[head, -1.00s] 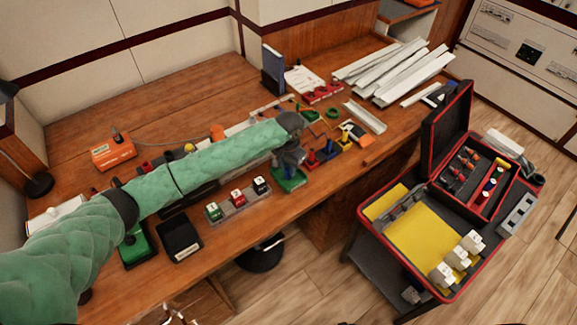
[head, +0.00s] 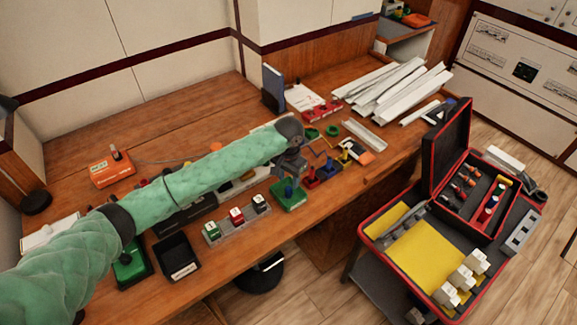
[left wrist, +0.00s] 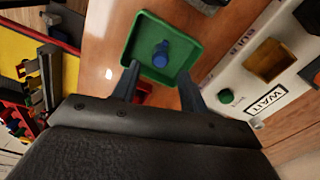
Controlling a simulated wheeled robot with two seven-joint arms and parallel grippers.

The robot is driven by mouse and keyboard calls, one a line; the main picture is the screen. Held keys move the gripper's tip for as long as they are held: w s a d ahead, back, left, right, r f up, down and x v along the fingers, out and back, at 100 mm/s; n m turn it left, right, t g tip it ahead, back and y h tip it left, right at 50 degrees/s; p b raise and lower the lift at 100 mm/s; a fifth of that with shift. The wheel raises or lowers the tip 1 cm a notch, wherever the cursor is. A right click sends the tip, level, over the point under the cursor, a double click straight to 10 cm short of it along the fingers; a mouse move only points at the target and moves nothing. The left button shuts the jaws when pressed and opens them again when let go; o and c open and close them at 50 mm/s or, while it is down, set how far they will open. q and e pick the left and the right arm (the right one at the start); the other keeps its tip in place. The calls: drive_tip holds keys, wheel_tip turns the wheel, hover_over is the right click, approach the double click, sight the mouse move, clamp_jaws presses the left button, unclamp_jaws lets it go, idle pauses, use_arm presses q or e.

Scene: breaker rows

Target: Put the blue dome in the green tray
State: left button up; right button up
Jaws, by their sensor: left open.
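The blue dome (head: 288,190) stands inside the green tray (head: 292,205), near the front edge of the bench. The left wrist view shows the blue dome (left wrist: 161,54) near the middle of the tray, with the green rim (left wrist: 197,47) around it. My left gripper (head: 291,169) is just above the tray. In the left wrist view its two fingers (left wrist: 158,76) are spread apart with nothing between them, and the dome shows beyond their tips. My right gripper is not in view.
A grey rack (head: 238,223) with several small cubes and a black bin (head: 177,258) are left of the tray. Red, blue and yellow trays (head: 330,171) stand close on its right. An open red-edged case (head: 412,262) stands off the bench at right.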

sight(288, 187)
use_arm(q)
wheel_tip(288, 187, up, 8)
drive_tip(key=b, duration=0.2)
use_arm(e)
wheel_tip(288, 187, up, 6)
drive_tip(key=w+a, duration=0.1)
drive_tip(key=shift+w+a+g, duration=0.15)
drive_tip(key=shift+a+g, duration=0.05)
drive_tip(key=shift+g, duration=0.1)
use_arm(q)
drive_tip(key=shift+f, duration=0.1)
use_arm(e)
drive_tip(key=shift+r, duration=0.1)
